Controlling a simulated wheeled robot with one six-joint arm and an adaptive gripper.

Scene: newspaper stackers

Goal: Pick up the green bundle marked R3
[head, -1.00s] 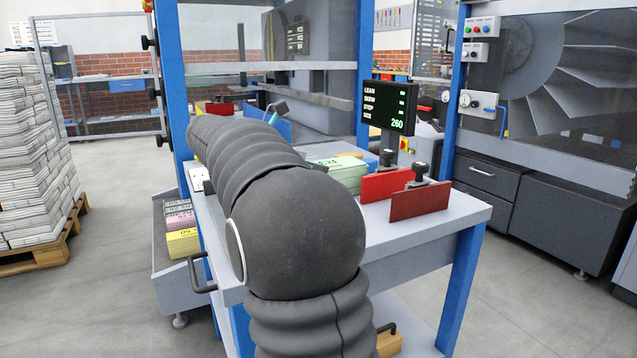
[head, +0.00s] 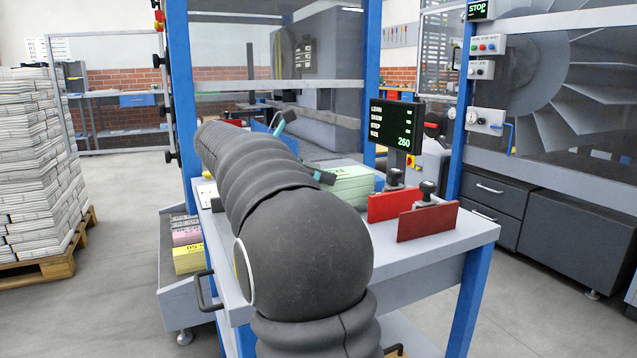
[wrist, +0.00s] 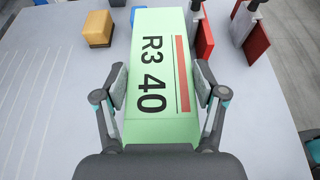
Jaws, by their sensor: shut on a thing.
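The green bundle (wrist: 160,60) fills the middle of the wrist view, with "R3 40" in black and a red stripe on its top. My gripper (wrist: 160,86) is shut on it, one pad against each long side. In the head view the bundle (head: 352,184) shows behind my arm at the left of the red plates, with a teal part of my gripper at its left end. My arm hides the rest of the gripper there. I cannot tell whether the bundle touches the table.
Two red plates with black knobs (head: 428,220) stand on the grey table (head: 455,238) right of the bundle. A yellow block (wrist: 98,28) lies beyond its left side. A side shelf holds pink and yellow bundles (head: 189,258). A screen (head: 396,124) stands behind.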

